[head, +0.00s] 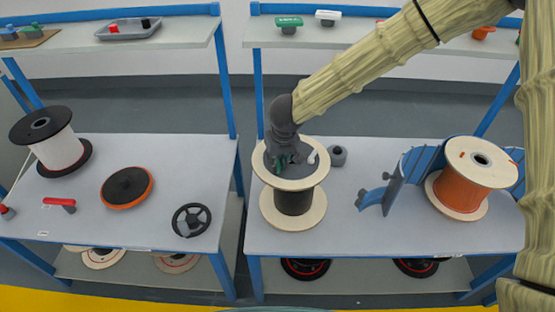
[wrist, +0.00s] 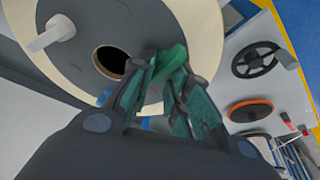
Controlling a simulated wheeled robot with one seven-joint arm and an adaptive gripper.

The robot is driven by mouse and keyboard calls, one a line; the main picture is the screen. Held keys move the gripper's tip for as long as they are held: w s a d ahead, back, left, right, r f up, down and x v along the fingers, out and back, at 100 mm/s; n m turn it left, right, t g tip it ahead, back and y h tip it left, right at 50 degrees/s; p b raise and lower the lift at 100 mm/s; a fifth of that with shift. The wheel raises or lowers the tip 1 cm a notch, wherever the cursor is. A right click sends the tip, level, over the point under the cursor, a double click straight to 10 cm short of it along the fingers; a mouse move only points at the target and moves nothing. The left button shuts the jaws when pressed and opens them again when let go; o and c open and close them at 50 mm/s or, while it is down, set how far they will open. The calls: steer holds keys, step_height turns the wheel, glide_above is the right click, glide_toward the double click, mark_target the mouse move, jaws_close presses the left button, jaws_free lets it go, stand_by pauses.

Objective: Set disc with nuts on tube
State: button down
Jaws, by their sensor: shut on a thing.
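A grey disc (wrist: 90,25) with a dark central hole (wrist: 112,63) lies over the pale wooden flange of a spool (head: 293,202) with a dark winding, in the middle of the head view. A white nut (wrist: 52,33) and a green nut (wrist: 170,60) stand on the disc, on different sides of the hole. My gripper (wrist: 168,75) reaches down from above and is shut on the green nut; it also shows in the head view (head: 284,164). Whether the disc touches the flange, I cannot tell. I cannot make out a separate tube.
A small grey holed part (head: 338,155) stands right of the spool. Further right are a blue bracket (head: 376,199) and an orange spool (head: 462,192). A gap separates the tables.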

mark_target(284, 172)
steer(key=shift+s+d+f+p, duration=0.15)
steer(key=shift+s+d+p, duration=0.3)
steer(key=shift+s+d, duration=0.4)
stand_by(0.3)
steer(key=shift+a, duration=0.1)
stand_by(0.7)
steer(key=shift+s+d+p, duration=0.3)
steer(key=shift+d+p, duration=0.05)
steer(key=shift+p, duration=0.35)
steer(key=shift+f, duration=0.25)
stand_by(0.5)
steer(key=shift+r+p, duration=0.85)
steer(key=shift+p, duration=0.65)
steer(key=shift+w+a+p, duration=0.25)
steer(key=shift+w+p, duration=0.05)
steer(key=shift+p, duration=0.7)
stand_by(0.9)
